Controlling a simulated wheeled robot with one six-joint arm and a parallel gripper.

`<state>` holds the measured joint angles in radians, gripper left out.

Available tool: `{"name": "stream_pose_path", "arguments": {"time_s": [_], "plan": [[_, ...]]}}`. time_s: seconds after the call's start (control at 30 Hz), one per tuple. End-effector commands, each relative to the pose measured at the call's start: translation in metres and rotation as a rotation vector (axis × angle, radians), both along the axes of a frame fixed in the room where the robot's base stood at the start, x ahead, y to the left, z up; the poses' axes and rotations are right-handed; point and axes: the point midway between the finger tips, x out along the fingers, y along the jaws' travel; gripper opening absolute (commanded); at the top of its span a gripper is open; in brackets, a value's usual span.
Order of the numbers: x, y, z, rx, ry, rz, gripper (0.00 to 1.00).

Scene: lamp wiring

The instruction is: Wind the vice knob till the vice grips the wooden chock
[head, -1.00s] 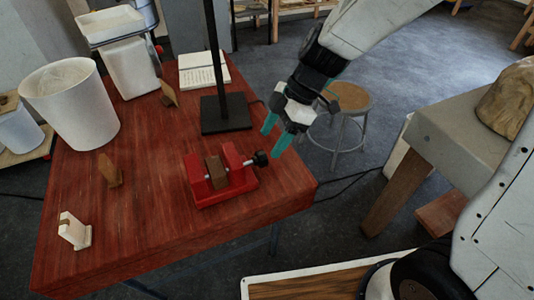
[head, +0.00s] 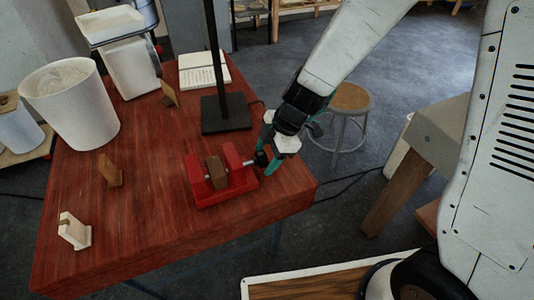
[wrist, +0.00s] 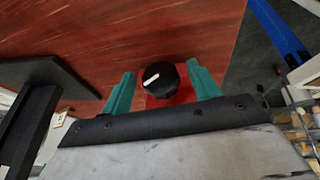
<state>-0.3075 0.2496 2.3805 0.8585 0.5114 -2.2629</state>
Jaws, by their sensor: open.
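The red vice (head: 211,189) sits on the red wooden table near its right edge. The brown wooden chock (head: 216,172) stands between its jaws; whether the jaws touch it is too small to tell. The black vice knob (head: 261,158) is at the right end of the vice, partly hidden by my gripper (head: 265,158) in the head view. In the wrist view, the round black knob (wrist: 160,79) with a white mark lies between the teal fingertips of my gripper (wrist: 159,80). The fingers are open, one each side of the knob, with visible gaps.
A black post on a square base (head: 226,113) stands behind the vice, close to my gripper. Small wooden pieces (head: 109,171) and a pale block (head: 74,231) stand at the left. A white bin (head: 70,102) and a notebook (head: 203,70) are farther back.

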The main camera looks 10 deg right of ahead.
Motion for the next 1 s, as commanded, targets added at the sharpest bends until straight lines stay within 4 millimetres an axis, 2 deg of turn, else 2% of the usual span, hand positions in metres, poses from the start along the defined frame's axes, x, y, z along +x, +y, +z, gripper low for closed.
{"name": "stream_pose_path", "arguments": {"time_s": [0.13,0.3,0.67,1.0], "plan": [[0.0001,0.0000,0.0003,0.000,0.000,0.000,0.61],[0.0001,0.0001,0.0005,0.000,0.000,0.000,0.16],[0.0020,0.0004,0.0011,-0.010,0.035,-0.001,0.16],[0.0064,0.0015,0.0008,-0.072,0.248,0.000,0.16]]}}
